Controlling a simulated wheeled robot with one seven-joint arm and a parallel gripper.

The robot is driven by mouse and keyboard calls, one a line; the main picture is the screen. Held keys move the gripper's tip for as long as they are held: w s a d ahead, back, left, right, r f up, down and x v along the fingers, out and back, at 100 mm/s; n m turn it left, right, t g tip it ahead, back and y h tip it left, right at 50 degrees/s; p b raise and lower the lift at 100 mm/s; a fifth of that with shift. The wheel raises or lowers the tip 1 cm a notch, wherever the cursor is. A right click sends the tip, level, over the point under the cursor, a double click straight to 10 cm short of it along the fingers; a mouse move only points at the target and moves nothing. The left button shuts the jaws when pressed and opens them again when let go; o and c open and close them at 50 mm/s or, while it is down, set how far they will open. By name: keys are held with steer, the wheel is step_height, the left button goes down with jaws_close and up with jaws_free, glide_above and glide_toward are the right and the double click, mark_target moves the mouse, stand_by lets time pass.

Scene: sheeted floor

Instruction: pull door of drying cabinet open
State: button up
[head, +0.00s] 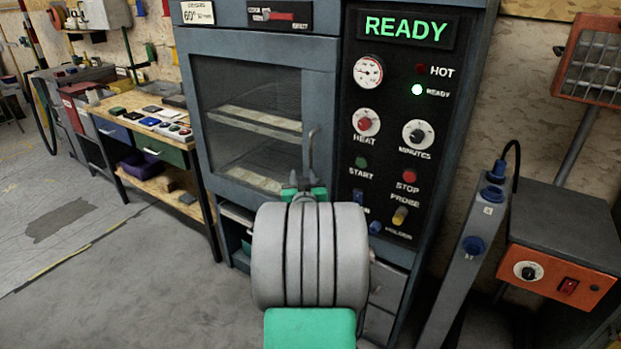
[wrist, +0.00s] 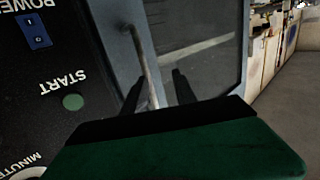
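The drying cabinet (head: 335,60) stands ahead, grey-blue, with a windowed door (head: 195,105) that looks shut. Wire shelves show behind its dark glass. The upright metal door handle (head: 311,150) is on the door's right edge; it also shows in the wrist view (wrist: 141,55). My gripper (head: 302,182) is at the handle's lower end, partly hidden by my own wrist. In the wrist view my gripper's (wrist: 158,80) two dark fingers are apart, with the handle appearing between them. I see gaps beside the handle; contact is not clear.
A control panel (head: 400,130) with a READY display is right of the door. A workbench (head: 150,115) with small items stands to the left. A grey box with an orange front (head: 548,275) and a lamp (head: 592,60) are at right. Floor at left is clear.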

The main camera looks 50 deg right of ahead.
mark_target(311, 163)
steer(key=shift+m+h, duration=0.3)
steer(key=shift+h, duration=0.3)
steer(key=w+d, duration=0.1)
steer(key=d, duration=0.1)
steer(key=w+d, duration=0.1)
steer(key=d, duration=0.2)
steer(key=w+d, duration=0.1)
steer(key=d, duration=0.2)
steer(key=shift+r+p, duration=0.15)
steer(key=shift+p, duration=0.2)
jaws_close()
stand_by(0.4)
